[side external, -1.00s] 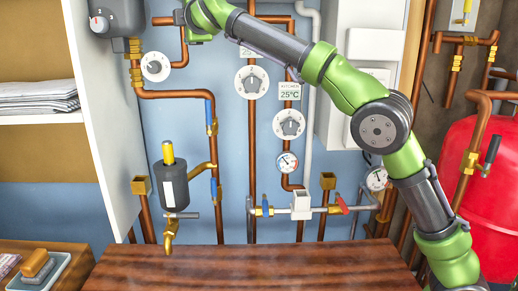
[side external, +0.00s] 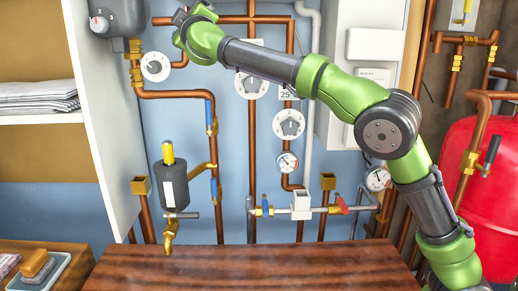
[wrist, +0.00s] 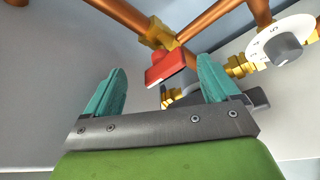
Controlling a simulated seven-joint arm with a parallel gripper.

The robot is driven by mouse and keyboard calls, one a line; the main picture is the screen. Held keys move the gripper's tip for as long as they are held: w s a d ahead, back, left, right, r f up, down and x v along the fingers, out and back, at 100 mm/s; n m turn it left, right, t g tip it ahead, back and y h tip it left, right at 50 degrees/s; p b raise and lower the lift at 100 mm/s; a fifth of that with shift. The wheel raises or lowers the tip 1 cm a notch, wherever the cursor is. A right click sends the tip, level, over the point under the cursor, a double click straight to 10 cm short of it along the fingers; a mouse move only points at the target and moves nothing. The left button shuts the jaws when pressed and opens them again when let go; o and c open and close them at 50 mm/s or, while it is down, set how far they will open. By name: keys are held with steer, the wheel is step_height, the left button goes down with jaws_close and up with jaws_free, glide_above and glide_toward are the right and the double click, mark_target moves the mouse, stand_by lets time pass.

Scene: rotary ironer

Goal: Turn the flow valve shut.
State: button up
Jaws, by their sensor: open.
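In the wrist view a flat red lever (wrist: 166,68) sits on a brass valve body (wrist: 159,35) on a copper pipe; I take it for the flow valve, though no label shows. My gripper (wrist: 162,64) is open, with its teal fingers on either side of the lever in the picture. The lever appears beyond the fingertips; I cannot tell whether they touch it. In the side external view my wrist (side external: 198,38) is at the upper left by the copper pipes. The fingertips and this red lever are hidden or too small to make out there.
A white dial with a grey knob (wrist: 287,48) and brass fittings (wrist: 238,66) lie right of the lever. In the side external view, a grey wall unit (side external: 118,18) and white dial (side external: 155,67) are near my wrist. The wooden worktop (side external: 250,268) is clear.

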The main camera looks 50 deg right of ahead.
steer(key=s+a+f+m+h, duration=0.1)
steer(key=s+a+f+m, duration=0.2)
steer(key=s+a, duration=0.3)
steer(key=s+a+f+m+h, duration=0.1)
steer(key=s+a+f+m, duration=0.2)
steer(key=s, duration=0.4)
steer(key=w+d+f+m+g, duration=0.1)
steer(key=d+f, duration=0.3)
steer(key=f, duration=0.4)
steer(key=w+d+f+m+g+h, duration=0.1)
steer(key=d+f+m+g, duration=0.3)
steer(key=f, duration=0.4)
steer(key=w+d+f+m+g+h, duration=0.1)
steer(key=w+d+f+m+g, duration=0.1)
steer(key=d+f, duration=0.3)
steer(key=shift+w+f+m+g, duration=0.35)
steer(key=shift+f+g, duration=0.35)
steer(key=shift+f, duration=0.8)
steer(key=shift+a, duration=0.1)
